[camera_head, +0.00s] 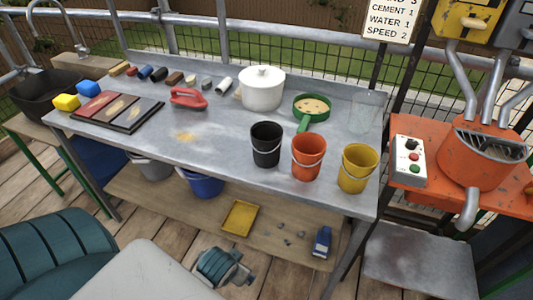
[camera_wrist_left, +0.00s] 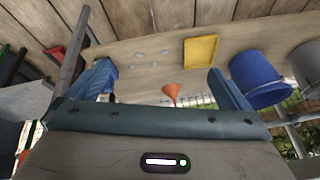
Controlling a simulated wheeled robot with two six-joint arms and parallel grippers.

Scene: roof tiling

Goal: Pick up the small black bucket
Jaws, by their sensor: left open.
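The small black bucket (camera_head: 266,145) stands upright on the grey metal table in the head view, left of an orange bucket (camera_head: 308,157) and a yellow bucket (camera_head: 357,168). Its handle hangs down at its front. My left gripper (camera_wrist_left: 160,70) shows in the left wrist view with its two blue fingers spread apart and nothing between them. It faces the wooden lower shelf, away from the black bucket, which is not visible there. A teal part of my left arm (camera_head: 222,267) is low in the head view, in front of the table. My right gripper is not in view.
A green-handled sieve (camera_head: 311,107) and a white lidded pot (camera_head: 261,89) stand behind the buckets. The table (camera_head: 215,147) is clear left of the black bucket. The lower shelf holds a yellow tray (camera_head: 240,217) and a blue bucket (camera_head: 205,184). An orange mixer (camera_head: 480,155) stands right.

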